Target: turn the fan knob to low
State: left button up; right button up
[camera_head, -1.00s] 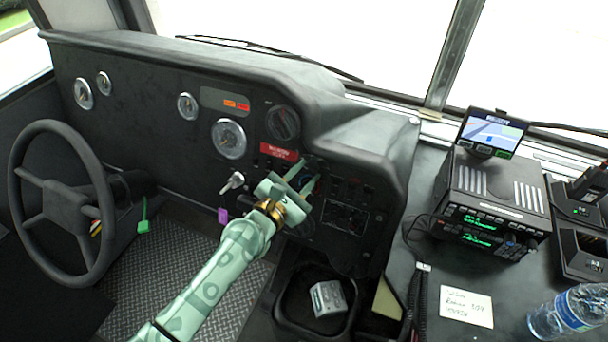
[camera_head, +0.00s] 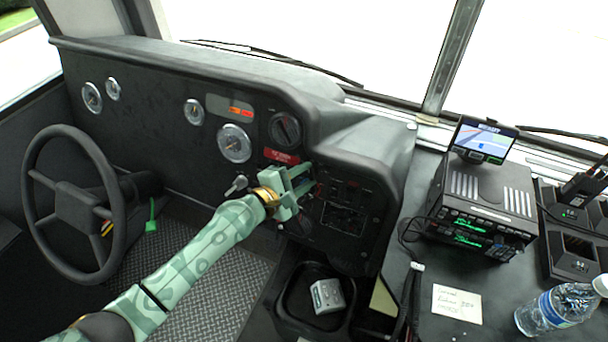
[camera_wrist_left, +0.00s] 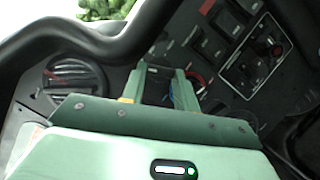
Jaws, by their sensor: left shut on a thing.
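My left gripper (camera_head: 304,182) is at the lower right part of the dashboard, its fingers pointing into the panel. It is shut on a small dark knob, taken as the fan knob (camera_wrist_left: 158,86), which the fingers mostly hide. The left wrist view shows both fingers (camera_wrist_left: 163,78) around it, with a red curved mark (camera_wrist_left: 198,80) and some blue beside them. The knob's setting and lettering cannot be read. My right gripper is not in view.
A switch panel (camera_head: 343,218) is close on the right. A steering wheel (camera_head: 75,205) stands left. A black bin (camera_head: 290,310) is below.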

pick_arm(q)
jog(key=shift+m+g+p, duration=0.3)
jog(key=shift+m+p, duration=0.05)
jog(key=shift+m, duration=0.45)
jog(key=o, duration=1)
